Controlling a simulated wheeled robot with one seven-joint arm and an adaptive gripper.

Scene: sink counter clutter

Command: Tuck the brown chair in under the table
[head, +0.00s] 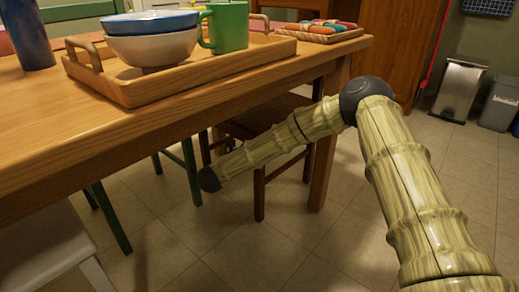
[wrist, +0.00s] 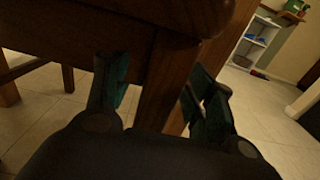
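The brown chair (head: 270,112) stands at the table's right part. Its dark seat is partly under the wooden table (head: 190,100), and its legs reach the tiled floor. My forearm crosses in front of it and hides part of it. A gap shows between the left finger and the post; contact on the right is unclear.
A tray (head: 130,92) with bowls (head: 150,45) and a green mug (head: 228,28) sits on the table. Green chair legs (head: 110,217) and a white seat (head: 45,250) stand at left. A bin (head: 458,90) is at back right. The floor in front is clear.

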